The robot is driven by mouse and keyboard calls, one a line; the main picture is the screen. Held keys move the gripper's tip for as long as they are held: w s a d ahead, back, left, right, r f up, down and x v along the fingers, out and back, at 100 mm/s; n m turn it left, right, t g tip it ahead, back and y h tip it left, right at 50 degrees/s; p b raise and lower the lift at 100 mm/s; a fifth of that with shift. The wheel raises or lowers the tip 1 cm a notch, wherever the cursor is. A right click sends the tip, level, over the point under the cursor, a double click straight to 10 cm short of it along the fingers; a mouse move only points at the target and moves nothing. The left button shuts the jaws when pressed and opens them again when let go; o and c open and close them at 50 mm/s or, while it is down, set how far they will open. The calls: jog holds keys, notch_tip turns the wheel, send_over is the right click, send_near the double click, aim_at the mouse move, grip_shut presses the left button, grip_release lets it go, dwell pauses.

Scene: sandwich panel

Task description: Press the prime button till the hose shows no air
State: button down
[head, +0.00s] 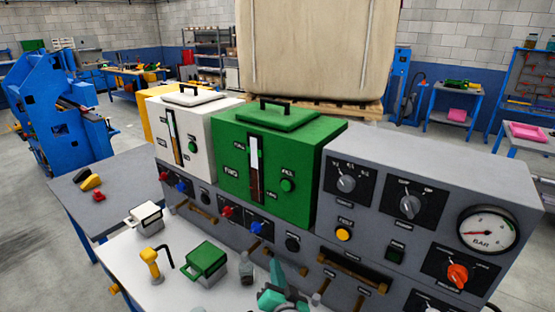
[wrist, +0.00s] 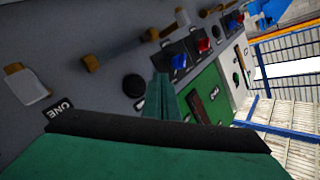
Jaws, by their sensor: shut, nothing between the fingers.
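The control panel (head: 420,160) fills the right of the head view. It has a yellow button (head: 343,234) and black round buttons, one below the green tank (head: 292,243); their labels are too small for me to read, so I cannot tell which is prime. Brown tube sections (head: 352,275) run along the panel front; air inside them cannot be made out. My gripper (head: 277,272) is teal, shut and empty, low in front of the panel. In the wrist view its fingertips (wrist: 162,78) lie just right of a black round button (wrist: 132,85); contact is unclear.
A green tank (head: 275,160) and a white tank (head: 190,130) stand behind the panel's lower front. Red and blue knobs (head: 227,211) sit below them. On the bench are a green container (head: 205,262), white container (head: 146,217) and yellow-handled tool (head: 151,264).

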aim_at(292, 247)
dwell(0.8)
jog(key=s+a, duration=0.2)
jog(key=s, duration=0.1)
jog(key=shift+a, duration=0.1)
jog(key=w+d, duration=0.5)
jog(key=w, duration=0.2)
dwell(0.6)
jog(key=shift+w+d, duration=0.1)
jog(key=shift+d, duration=0.05)
dwell(1.9)
jog(key=shift+w+d, duration=0.15)
jog(key=shift+w, duration=0.1)
